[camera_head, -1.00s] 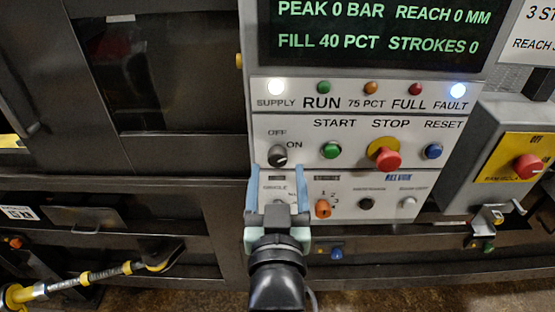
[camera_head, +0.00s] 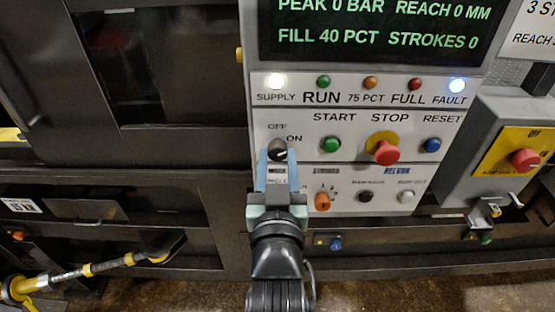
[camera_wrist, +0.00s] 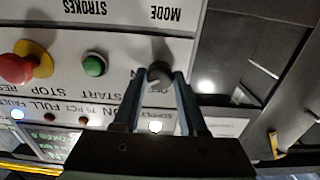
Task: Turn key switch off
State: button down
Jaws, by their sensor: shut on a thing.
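The key switch (camera_head: 278,150) is a dark round knob with a light pointer mark, on the pale control panel (camera_head: 300,122) between the OFF and ON labels. My gripper (camera_head: 277,156) is at the switch from below, its blue-grey fingers narrowed around the knob. In the wrist view the key switch (camera_wrist: 159,73) sits between the two fingertips of my gripper (camera_wrist: 163,78). The fingers are shut on it. The lower part of the knob is partly hidden by the fingers in the head view.
A green START button (camera_head: 331,145), a red STOP button (camera_head: 386,152) on a yellow collar and a blue RESET button (camera_head: 432,145) are to the right. The SUPPLY (camera_head: 276,81) and FAULT (camera_head: 456,86) lamps are lit.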

jog(key=shift+n, duration=0.4)
jog(key=n, duration=0.5)
jog(key=shift+n+b, duration=0.3)
jog(key=shift+b, duration=0.05)
jog(key=n, duration=0.5)
jog(key=shift+n, duration=0.4)
jog(key=shift+c, duration=2.2)
grip_release()
jog(key=shift+s+b, duration=0.1)
jog(key=shift+b, duration=0.2)
